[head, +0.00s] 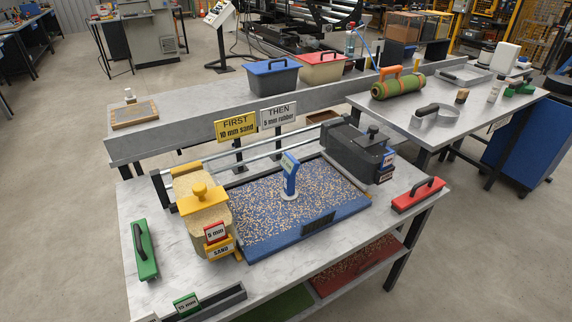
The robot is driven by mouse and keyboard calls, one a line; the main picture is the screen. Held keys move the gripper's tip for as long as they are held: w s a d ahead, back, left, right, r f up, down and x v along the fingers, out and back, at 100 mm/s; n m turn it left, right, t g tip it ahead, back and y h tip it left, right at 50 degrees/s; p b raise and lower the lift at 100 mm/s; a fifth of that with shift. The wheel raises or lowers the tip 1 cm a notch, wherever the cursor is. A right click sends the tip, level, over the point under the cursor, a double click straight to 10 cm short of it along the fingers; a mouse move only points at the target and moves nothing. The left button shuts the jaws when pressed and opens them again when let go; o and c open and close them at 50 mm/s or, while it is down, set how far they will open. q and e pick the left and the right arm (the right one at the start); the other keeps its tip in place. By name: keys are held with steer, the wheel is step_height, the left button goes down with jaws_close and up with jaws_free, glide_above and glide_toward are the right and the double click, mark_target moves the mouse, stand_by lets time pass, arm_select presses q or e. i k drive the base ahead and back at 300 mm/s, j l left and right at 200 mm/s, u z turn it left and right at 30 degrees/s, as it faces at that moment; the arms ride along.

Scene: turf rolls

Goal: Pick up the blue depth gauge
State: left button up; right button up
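The blue depth gauge (290,179) stands upright on the speckled granule bed of a blue-edged tray (322,229). It has a pale face at the top and a whitish round foot. It stands near the middle of the tray, behind a dark plate on the tray's front edge. Neither of my grippers shows in the head view, and nothing is touching the gauge.
A yellow sand hopper (203,209) stands left of the tray and a dark grey hopper (355,152) at its back right. A green-handled tool (145,250) lies at left, a red one (417,195) at right. Two signs (236,124) stand behind. Bare tabletop shows at front right.

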mark_target(291, 166)
steer(key=k+j+z, duration=0.1)
steer(key=z, duration=0.3)
steer(key=k+j+z, duration=0.2)
steer(key=z, duration=0.25)
steer(key=k+j+z, duration=0.15)
steer(key=z, duration=0.25)
